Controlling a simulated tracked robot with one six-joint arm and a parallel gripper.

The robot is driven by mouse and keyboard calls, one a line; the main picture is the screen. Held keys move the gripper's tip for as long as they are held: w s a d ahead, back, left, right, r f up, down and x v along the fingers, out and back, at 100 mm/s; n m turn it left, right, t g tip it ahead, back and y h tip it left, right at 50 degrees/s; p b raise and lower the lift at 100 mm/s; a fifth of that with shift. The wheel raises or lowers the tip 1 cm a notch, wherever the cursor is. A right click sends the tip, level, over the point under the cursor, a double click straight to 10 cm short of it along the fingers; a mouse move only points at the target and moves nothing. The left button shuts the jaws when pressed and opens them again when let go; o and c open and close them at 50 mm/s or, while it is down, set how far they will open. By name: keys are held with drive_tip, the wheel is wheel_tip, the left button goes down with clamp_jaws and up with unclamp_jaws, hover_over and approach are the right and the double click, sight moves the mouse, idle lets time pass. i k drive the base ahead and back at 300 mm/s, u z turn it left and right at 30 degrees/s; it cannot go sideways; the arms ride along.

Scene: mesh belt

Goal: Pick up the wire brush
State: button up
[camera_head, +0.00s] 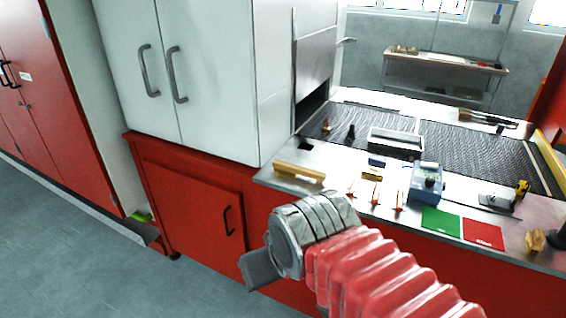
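No thing is clearly readable as the wire brush. A long yellow wooden piece (299,172) lies at the bench's front left edge and could be its handle; bristles cannot be made out. Long brown and dark tools (487,118) at the back right of the bench are also too small to tell. My arm, in a red ribbed sleeve with a silver cuff, reaches up from the bottom. My gripper (262,270) shows only as a grey part at lower left of the cuff, in front of the red cabinet and below the bench top, apart from everything on it. Its fingertips cannot be made out.
The metal bench top (335,190) holds a mesh belt (465,148), a metal tray (396,140), a blue device (427,182), copper-coloured pieces (375,190), and green (440,222) and red cards (483,233). A white cabinet (190,80) stands left. The floor at left is clear.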

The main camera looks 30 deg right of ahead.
sight(285, 168)
drive_tip(key=z, duration=0.05)
drive_tip(key=i, duration=1.05)
